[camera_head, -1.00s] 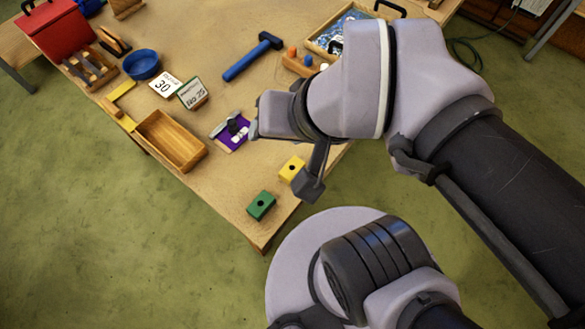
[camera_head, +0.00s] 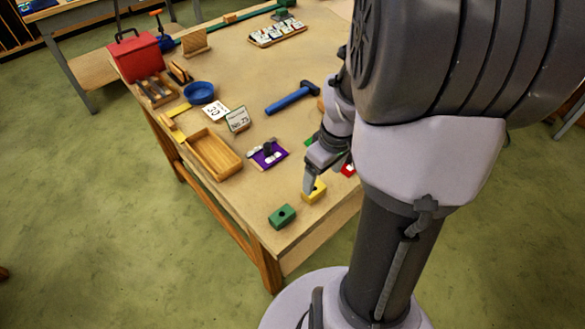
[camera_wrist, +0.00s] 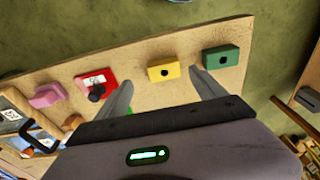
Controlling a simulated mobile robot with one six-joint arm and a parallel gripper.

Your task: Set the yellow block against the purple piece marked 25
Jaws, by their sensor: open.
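The yellow block (camera_head: 315,192), with a dark round spot on top, lies near the table's front edge. It also shows in the wrist view (camera_wrist: 164,72), between the lines of my two fingers and beyond their tips. My gripper (camera_head: 311,182) is open and empty at the block; I cannot tell whether a finger touches it. It also shows in the wrist view (camera_wrist: 160,77). The purple piece (camera_head: 257,160) lies flat to the upper left of the yellow block, apart from it. It bears a dark knob and white marks; its number is too small to read.
A green block (camera_head: 282,216) lies left of the yellow one near the table corner. A red piece (camera_wrist: 108,77) with a black knob and a pink block (camera_wrist: 47,95) lie on the other side.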

